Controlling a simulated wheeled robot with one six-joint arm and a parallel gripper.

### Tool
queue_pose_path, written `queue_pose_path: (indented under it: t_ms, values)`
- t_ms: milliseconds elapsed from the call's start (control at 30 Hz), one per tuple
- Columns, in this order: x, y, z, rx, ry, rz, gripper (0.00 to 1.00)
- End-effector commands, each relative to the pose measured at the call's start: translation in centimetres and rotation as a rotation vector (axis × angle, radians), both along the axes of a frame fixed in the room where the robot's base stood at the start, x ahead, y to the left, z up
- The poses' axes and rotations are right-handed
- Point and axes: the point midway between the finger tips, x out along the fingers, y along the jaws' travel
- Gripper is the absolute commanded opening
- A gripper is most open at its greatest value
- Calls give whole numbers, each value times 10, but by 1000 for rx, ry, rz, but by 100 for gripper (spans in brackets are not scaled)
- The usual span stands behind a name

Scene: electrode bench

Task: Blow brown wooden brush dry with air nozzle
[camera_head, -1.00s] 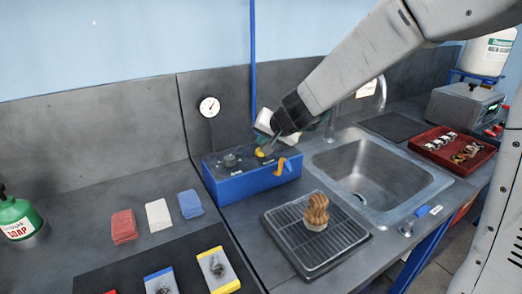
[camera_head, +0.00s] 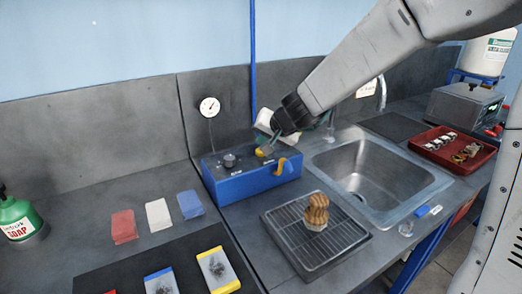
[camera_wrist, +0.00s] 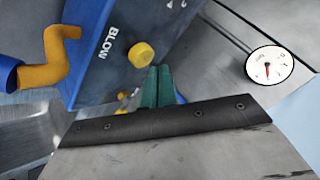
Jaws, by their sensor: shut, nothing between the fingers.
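The brown wooden brush (camera_head: 316,208) stands on the wire drying rack (camera_head: 278,216) in front of the sink, apart from my gripper. The blue air box (camera_head: 240,184) stands at the back, with an orange bent nozzle (camera_head: 289,164) at its right end. The wrist view shows the nozzle (camera_wrist: 50,58), the word BLOW and a round yellow button (camera_wrist: 141,55). My gripper (camera_head: 267,150) is shut and empty over the box top. Its green fingers (camera_wrist: 157,86) are close beside the yellow button; I cannot tell whether they touch it.
The sink (camera_head: 375,178) lies right of the rack. Folded cloths (camera_head: 158,214) and small brushes (camera_head: 217,268) lie at the left. A soap bottle (camera_head: 18,218) is at the left edge. A red tray (camera_head: 474,165) is at the far right.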

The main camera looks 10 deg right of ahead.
Motion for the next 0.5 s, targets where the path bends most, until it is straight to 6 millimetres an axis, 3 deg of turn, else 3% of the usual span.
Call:
queue_pose_path:
  t_ms: [500]
  values:
    - [0,0,-9,1,0,-1,0]
